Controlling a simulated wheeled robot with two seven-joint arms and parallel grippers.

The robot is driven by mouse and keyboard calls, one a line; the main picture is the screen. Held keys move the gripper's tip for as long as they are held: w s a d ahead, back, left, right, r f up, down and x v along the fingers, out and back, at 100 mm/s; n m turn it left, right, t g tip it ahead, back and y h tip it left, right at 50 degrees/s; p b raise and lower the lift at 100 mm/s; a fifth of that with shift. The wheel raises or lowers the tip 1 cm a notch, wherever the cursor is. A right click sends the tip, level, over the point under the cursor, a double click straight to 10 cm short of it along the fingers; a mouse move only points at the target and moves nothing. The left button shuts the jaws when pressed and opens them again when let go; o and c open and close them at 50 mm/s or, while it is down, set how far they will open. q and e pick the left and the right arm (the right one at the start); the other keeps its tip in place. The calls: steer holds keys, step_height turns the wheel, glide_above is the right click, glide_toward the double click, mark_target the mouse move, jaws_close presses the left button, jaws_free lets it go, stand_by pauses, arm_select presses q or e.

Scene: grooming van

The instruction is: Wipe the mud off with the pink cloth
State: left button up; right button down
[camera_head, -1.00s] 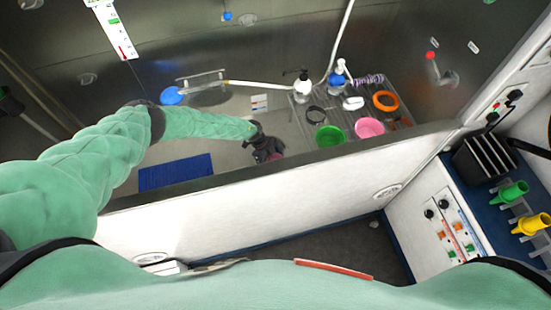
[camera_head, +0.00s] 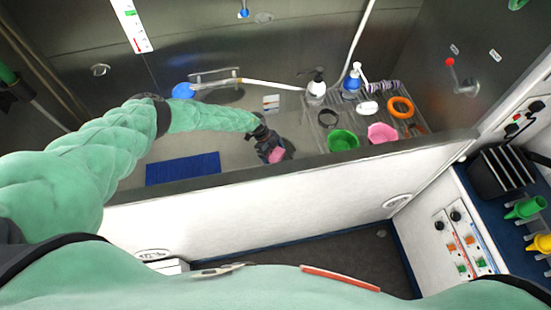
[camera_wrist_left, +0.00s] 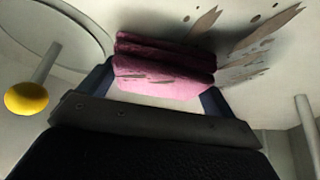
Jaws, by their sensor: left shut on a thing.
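My left gripper (camera_head: 274,154) is inside the tub, its arm reaching in from the left. It is shut on the pink cloth (camera_head: 277,155), which also shows between the fingers in the left wrist view (camera_wrist_left: 165,75). The cloth is folded, and its lower face carries a few brownish marks. In the left wrist view, brown mud streaks (camera_wrist_left: 265,30) lie on a pale surface just beyond and to the right of the cloth. I cannot tell whether the cloth touches that surface. My right gripper is not in view.
A blue mat (camera_head: 183,169) lies left. The tub's white front wall (camera_head: 290,180) stands between my body and the basin.

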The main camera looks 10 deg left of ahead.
arm_select(q)
steer(key=shift+w+b, duration=0.55)
steer(key=shift+w, duration=0.25)
steer(key=shift+w+a+r+b, duration=0.15)
steer(key=shift+w+b, duration=0.2)
steer(key=shift+w, duration=0.25)
steer(key=shift+w+a+b, duration=0.15)
steer(key=shift+w+b, duration=0.2)
steer(key=shift+w, duration=0.2)
steer(key=w+b, duration=0.2)
steer(key=w+a+b, duration=0.1)
steer(key=shift+w+f, duration=0.2)
steer(key=shift+f, duration=0.1)
steer(key=shift+w+a+r+b, duration=0.15)
steer(key=shift+w+b, duration=0.1)
steer(key=shift+b, duration=0.2)
steer(key=shift+w+a+f+b, duration=0.15)
steer(key=shift+w+a+b, duration=0.05)
steer(key=shift+w+b, duration=0.4)
steer(key=shift+w+a+f+b, duration=0.15)
steer(key=shift+w+b, duration=0.3)
steer(key=shift+b, duration=0.2)
steer(key=shift+w+a+b, duration=0.1)
steer(key=shift+w+b, duration=0.45)
steer(key=shift+w+a+r, duration=0.1)
steer(key=shift+r, duration=0.1)
